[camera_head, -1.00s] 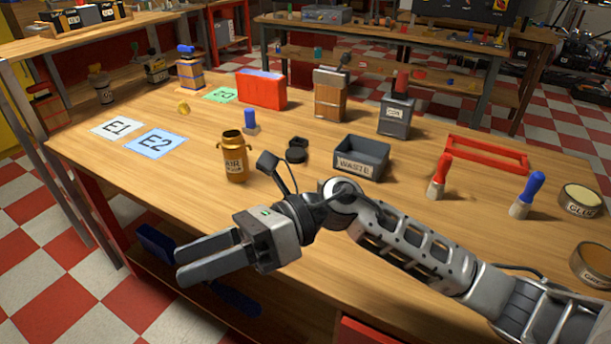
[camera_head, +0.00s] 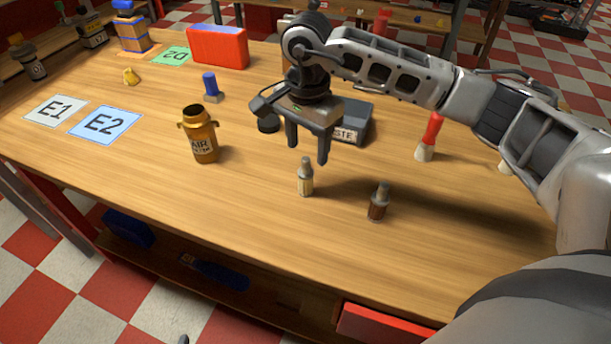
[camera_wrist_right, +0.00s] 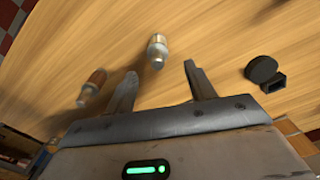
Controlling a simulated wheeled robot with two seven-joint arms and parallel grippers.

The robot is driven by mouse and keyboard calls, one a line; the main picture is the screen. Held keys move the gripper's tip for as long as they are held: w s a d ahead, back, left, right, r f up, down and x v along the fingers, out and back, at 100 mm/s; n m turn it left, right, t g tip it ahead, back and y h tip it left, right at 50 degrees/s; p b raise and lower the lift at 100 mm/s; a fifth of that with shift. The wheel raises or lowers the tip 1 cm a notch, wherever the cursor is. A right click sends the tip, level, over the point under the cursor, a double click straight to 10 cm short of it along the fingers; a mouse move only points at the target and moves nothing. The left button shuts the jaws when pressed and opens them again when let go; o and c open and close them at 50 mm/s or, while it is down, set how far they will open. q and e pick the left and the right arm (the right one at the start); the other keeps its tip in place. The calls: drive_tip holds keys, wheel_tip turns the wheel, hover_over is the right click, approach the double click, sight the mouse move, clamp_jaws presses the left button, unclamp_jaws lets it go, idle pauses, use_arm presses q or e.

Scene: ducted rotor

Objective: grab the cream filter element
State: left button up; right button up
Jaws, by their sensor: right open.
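The cream filter element (camera_head: 305,178), a small cream cylinder with a grey top, stands upright on the bench. My right gripper (camera_head: 307,153) is open and empty, fingers pointing down, just above and behind the element in the head view. In the right wrist view the cream element (camera_wrist_right: 156,52) shows ahead of the gap between the open fingers (camera_wrist_right: 160,71), apart from both. A similar brown element (camera_head: 378,203) stands to the right in the head view. It also shows beside the left finger in the wrist view (camera_wrist_right: 92,86). My left gripper is not in view.
A brass air filter canister (camera_head: 203,137) stands to the left of the gripper. A black cap (camera_head: 268,122) and the waste bin (camera_head: 355,120) are behind it, partly hidden. Mats E1 (camera_head: 55,110) and E2 (camera_head: 105,122) lie at left. The bench front is clear.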

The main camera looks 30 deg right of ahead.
sight(305, 172)
drive_tip(key=shift+f, duration=0.95)
drive_tip(key=shift+s+a+f+p, duration=0.15)
drive_tip(key=shift+f+p, duration=0.15)
drive_tip(key=shift+f, duration=1.1)
drive_tip(key=shift+s+a+f+p, duration=0.15)
drive_tip(key=shift+f+p, duration=0.15)
drive_tip(key=shift+f, duration=1.05)
drive_tip(key=shift+c, duration=0.2)
drive_tip(key=c, duration=1)
